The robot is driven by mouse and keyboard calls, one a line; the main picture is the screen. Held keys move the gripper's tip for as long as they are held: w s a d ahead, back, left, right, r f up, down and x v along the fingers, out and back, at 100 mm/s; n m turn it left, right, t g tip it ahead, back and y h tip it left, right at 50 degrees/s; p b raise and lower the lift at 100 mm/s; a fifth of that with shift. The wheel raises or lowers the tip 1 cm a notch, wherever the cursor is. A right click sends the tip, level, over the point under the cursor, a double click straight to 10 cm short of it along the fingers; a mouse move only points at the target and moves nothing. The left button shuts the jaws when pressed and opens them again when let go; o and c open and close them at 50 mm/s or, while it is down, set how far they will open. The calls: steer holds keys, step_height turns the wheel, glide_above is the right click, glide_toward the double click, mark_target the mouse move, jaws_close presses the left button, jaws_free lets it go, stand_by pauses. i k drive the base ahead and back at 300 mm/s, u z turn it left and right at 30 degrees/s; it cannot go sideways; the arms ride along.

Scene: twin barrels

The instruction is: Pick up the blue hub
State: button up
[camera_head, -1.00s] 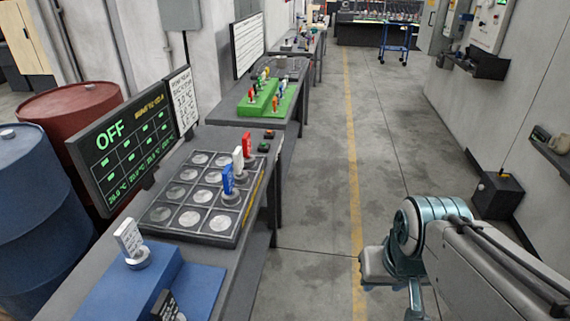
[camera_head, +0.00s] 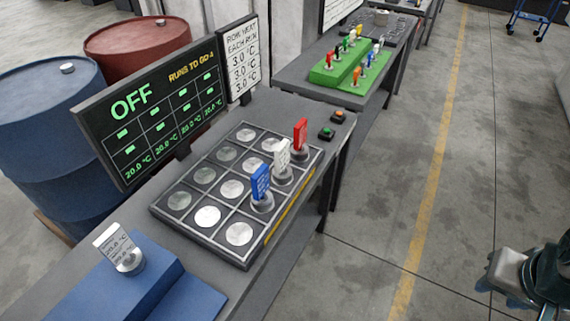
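A piece with an upright blue tag (camera_head: 261,185) on a round grey base stands on the near right part of the dark grid tray (camera_head: 195,222); I take it for the blue hub. A white-tagged piece (camera_head: 283,155) and a red-tagged piece (camera_head: 300,136) stand behind it along the same edge. The end of my arm with my gripper (camera_head: 500,272) shows at the right edge, over the floor and well apart from the bench. Its fingers are not clear, so I cannot tell whether it is open.
A blue stepped block (camera_head: 190,298) with a white-tagged piece lies at the near left. A screen reading OFF (camera_head: 150,115) stands behind the tray. Two buttons (camera_head: 332,125) sit beyond it. Barrels (camera_head: 60,120) stand behind the bench. Open floor (camera_head: 385,190) lies to the right.

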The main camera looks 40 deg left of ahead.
mark_target(262, 198)
steer(key=u, duration=0.7)
steer(key=i, duration=0.9)
steer(key=u, duration=0.85)
